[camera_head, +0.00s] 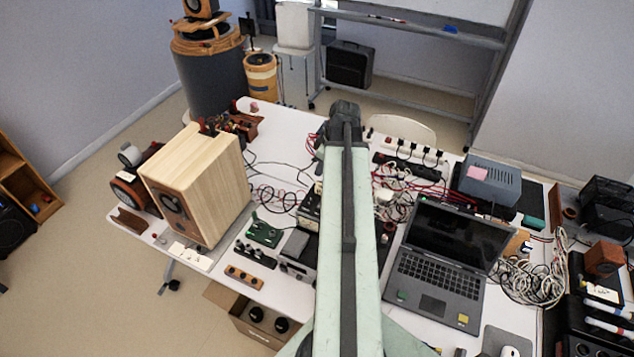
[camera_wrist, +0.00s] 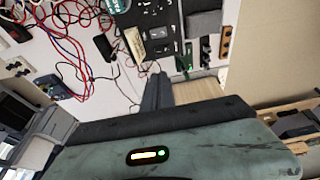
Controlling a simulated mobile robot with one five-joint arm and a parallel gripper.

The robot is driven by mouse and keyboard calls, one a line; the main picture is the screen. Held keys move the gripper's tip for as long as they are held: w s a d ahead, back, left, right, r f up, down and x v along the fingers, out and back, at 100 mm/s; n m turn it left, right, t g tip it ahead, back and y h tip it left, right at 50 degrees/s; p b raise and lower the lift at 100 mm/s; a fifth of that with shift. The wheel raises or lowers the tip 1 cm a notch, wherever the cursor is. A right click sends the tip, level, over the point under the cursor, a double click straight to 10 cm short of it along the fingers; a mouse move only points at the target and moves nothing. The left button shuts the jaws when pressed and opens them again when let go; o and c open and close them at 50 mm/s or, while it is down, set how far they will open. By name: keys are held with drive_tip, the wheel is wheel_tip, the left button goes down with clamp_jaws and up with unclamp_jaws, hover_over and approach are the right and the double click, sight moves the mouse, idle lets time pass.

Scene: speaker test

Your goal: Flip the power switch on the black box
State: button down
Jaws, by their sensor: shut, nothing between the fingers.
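In the head view a black box with a pale panel (camera_head: 310,205) lies on the white table, just left of my arm and partly hidden by it. In the wrist view a black box with small controls and a cream panel (camera_wrist: 155,32) shows at the top centre. I cannot pick out its power switch for certain. My gripper (camera_wrist: 157,78) shows as dark fingers, shut and empty, pointing towards the box's lower edge in the wrist view. I cannot tell the gap between them. In the head view my arm's dark end is over the far side of the table.
A wooden speaker (camera_head: 215,190) stands left of the boxes. A laptop (camera_head: 445,262) lies open to the right. Loose cables (camera_head: 290,195) and a power strip (camera_head: 410,150) crowd the table. A grey box (camera_head: 490,180) stands back right. An open carton (camera_head: 262,325) is below the front edge.

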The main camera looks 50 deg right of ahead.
drive_tip(key=shift+s+a+r, duration=0.15)
drive_tip(key=shift+a+r, duration=0.05)
drive_tip(key=shift+a, duration=0.45)
drive_tip(key=p+v, duration=0.7)
drive_tip(key=shift+r+p, duration=0.4)
drive_tip(key=shift+s+d, duration=0.1)
drive_tip(key=shift+s, duration=0.05)
